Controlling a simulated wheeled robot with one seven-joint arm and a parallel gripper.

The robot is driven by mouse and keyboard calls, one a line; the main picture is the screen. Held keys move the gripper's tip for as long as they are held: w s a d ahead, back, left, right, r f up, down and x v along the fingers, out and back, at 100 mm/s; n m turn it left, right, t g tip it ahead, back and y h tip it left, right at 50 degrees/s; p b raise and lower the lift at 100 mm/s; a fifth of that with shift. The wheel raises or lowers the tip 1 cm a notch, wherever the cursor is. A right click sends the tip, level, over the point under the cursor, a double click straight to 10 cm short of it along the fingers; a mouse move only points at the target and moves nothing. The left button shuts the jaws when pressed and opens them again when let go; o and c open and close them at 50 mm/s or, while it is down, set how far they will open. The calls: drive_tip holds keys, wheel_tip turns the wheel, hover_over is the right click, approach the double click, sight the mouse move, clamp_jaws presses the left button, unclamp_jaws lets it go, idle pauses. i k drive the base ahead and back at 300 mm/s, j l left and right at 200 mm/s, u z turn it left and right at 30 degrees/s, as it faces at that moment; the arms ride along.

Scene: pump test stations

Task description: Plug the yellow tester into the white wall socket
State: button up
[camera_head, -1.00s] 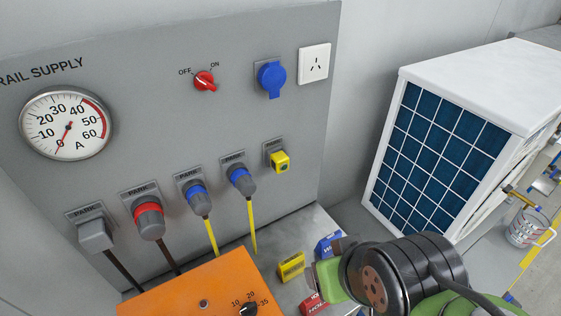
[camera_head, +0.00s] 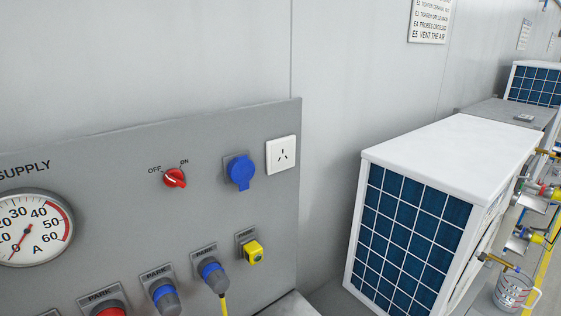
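The white wall socket (camera_head: 283,154) is at the upper right corner of the grey panel, with three dark slots and nothing plugged into it. The yellow tester (camera_head: 253,252) sits on the lower right of the panel, at a small labelled holder (camera_head: 246,235). It stands below the blue socket and lower left of the white socket. My gripper is not in view, so its hold cannot be seen.
The grey panel (camera_head: 120,175) also carries a red OFF/ON switch (camera_head: 174,178), a blue capped socket (camera_head: 240,173), a gauge (camera_head: 32,228) and several parked plugs. A white unit with a blue grille (camera_head: 412,225) stands to the right, with a gap between.

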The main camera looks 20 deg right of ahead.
sight(254, 251)
drive_tip(key=k+u, duration=0.1)
drive_tip(key=u, duration=0.3)
drive_tip(key=k+u, duration=0.1)
drive_tip(key=u, duration=0.3)
drive_tip(key=k+j+u, duration=0.1)
drive_tip(key=u, duration=0.25)
drive_tip(key=k+j+u, duration=0.1)
drive_tip(key=u, duration=0.3)
